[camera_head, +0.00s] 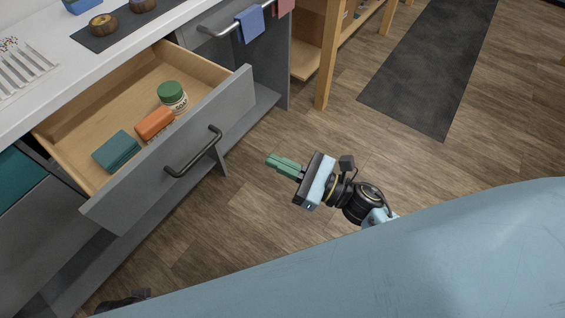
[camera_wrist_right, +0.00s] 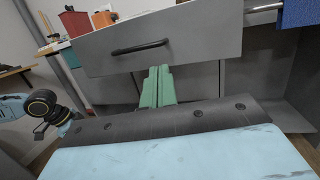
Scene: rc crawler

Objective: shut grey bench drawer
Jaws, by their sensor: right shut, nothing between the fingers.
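The grey bench drawer (camera_head: 195,140) stands pulled out from the bench, with a wooden inside and a dark bar handle (camera_head: 193,152) on its front. In the right wrist view the drawer front (camera_wrist_right: 190,42) is straight ahead, with its handle (camera_wrist_right: 141,47) above the fingertips. My right gripper (camera_head: 270,160) has green fingers, which are shut and empty. It is in front of the drawer, to the right of the handle in the head view, apart from it. The fingers also show in the right wrist view (camera_wrist_right: 157,72). My left gripper's fingers do not show.
In the drawer are a teal block (camera_head: 117,151), an orange block (camera_head: 154,123) and a green-lidded jar (camera_head: 172,96). A rail (camera_head: 220,32) with cloths is beyond it. A wooden post (camera_head: 327,65) stands at the back. The floor around my right gripper is clear.

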